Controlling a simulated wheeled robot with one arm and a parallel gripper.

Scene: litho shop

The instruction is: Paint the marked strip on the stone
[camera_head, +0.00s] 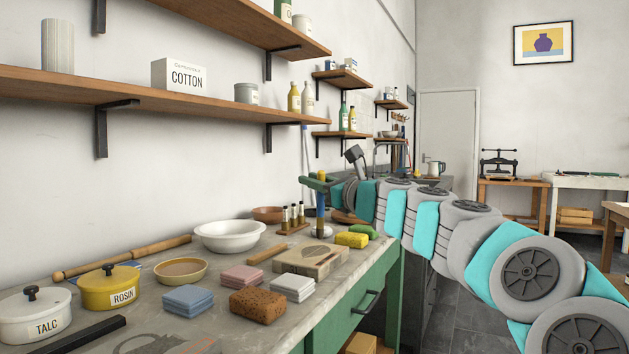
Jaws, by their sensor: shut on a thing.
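A beige stone block (301,264) lies on the counter, with a small dark mark on its top face. I cannot make out a marked strip there. My gripper (320,184) is beyond the stone, above the counter. It is shut on a slim upright blue handle (320,203), which looks like a brush. The handle's lower end is at a small whitish round thing (322,232) on the counter, and I cannot tell whether it stands in it. A grey figure with red marks (160,344) shows at the bottom edge, cut off.
The counter holds a white bowl (229,236), a rack of small bottles (293,219), a yellow sponge (352,240), a brown sponge (257,306), folded cloths (188,300), a rosin pot (109,288) and a talc pot (36,316). Wall shelves (200,103) overhang it.

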